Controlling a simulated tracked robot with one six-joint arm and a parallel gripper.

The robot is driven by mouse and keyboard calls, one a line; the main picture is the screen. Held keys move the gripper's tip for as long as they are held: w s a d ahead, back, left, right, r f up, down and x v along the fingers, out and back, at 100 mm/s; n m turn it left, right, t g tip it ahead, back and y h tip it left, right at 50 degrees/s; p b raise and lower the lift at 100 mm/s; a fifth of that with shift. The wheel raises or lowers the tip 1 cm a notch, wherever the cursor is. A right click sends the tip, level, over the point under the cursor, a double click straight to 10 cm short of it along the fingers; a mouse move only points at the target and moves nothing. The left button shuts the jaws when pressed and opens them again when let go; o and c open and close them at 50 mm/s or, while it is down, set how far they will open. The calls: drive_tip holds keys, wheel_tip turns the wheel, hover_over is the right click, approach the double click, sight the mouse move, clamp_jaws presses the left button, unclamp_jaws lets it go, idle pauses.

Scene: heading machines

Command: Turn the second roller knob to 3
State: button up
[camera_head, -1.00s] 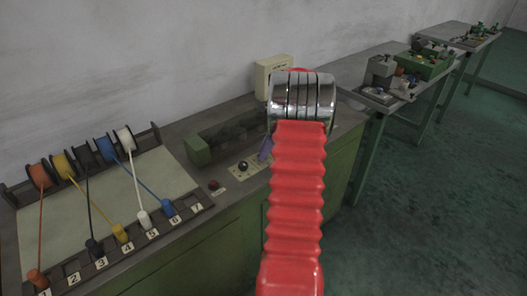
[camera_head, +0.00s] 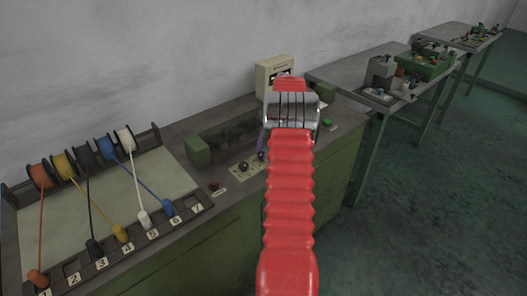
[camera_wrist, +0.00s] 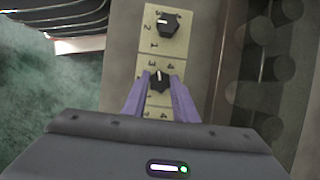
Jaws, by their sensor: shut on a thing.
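My gripper (camera_wrist: 159,92) has two purple fingers, one on each side of a black knob (camera_wrist: 159,80) with a white pointer mark. It is shut on this knob. The pointer is toward the upper side in the wrist view, near a printed 3; the exact setting is hard to read. Another black knob (camera_wrist: 169,27) sits above it on the same cream number panel (camera_wrist: 152,45), its white mark toward the left. More numbers show below the held knob, partly hidden by my gripper. In the head view, the purple fingers (camera_head: 261,155) reach the panel, next to a dark knob (camera_head: 243,166).
A red button (camera_head: 213,186) and a green button (camera_head: 327,122) sit on the green bench. A cream box (camera_head: 270,72) stands behind. Coloured spools (camera_head: 85,160) with wires and numbered slots are at left. Other tables (camera_head: 370,75) stand at right.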

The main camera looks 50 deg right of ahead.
drive_tip(key=shift+w+d+r+n+g, duration=0.1)
drive_tip(key=shift+n+g, duration=0.15)
drive_tip(key=shift+n, duration=0.4)
drive_tip(key=shift+w+d+n+g, duration=0.1)
drive_tip(key=shift+n+g, duration=0.15)
drive_tip(key=shift+n, duration=0.4)
drive_tip(key=o, duration=1)
drive_tip(key=shift+a, duration=0.1)
drive_tip(key=shift+o, duration=0.2)
